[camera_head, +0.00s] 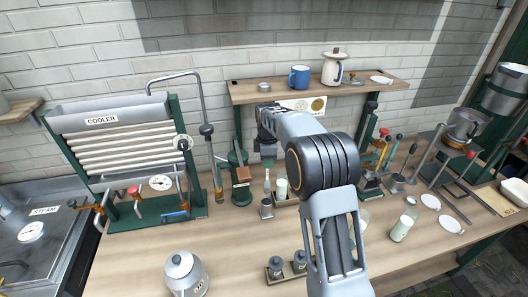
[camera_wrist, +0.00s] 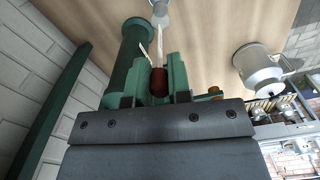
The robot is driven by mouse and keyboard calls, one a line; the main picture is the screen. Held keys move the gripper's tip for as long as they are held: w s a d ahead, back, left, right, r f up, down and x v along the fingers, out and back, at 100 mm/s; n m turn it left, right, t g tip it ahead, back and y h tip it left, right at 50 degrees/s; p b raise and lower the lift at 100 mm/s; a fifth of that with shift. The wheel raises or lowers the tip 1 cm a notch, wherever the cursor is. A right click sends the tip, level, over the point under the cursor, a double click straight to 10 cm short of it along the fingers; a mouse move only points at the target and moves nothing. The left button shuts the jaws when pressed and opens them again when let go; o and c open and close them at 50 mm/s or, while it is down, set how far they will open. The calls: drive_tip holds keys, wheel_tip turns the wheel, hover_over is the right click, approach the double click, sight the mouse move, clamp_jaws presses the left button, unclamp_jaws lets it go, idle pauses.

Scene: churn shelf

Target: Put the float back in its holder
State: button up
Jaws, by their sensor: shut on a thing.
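My gripper (camera_wrist: 160,88) fills the bottom of the wrist view and is shut on a small dark red piece (camera_wrist: 159,82), which appears to be the float. A thin pale stem shows just above it. Green parts flank the red piece, and I cannot tell how they join. In the head view my gripper (camera_head: 268,150) is above the bench, near the shelf's front edge, partly hidden by my arm.
A green upright cylinder (camera_wrist: 128,55) is close beside my gripper. The cooler (camera_head: 120,118) stands left, a metal can (camera_head: 185,272) in front.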

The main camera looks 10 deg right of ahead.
sight(267, 180)
drive_tip(key=shift+w+f, duration=0.15)
drive_tip(key=shift+w, duration=0.1)
drive_tip(key=shift+s+a+f+b, duration=0.1)
drive_tip(key=shift+f+b, duration=0.2)
drive_tip(key=shift+b, duration=0.1)
drive_tip(key=shift+f+b, duration=3.85)
drive_tip(key=shift+f, duration=1.85)
drive_tip(key=o, duration=0.8)
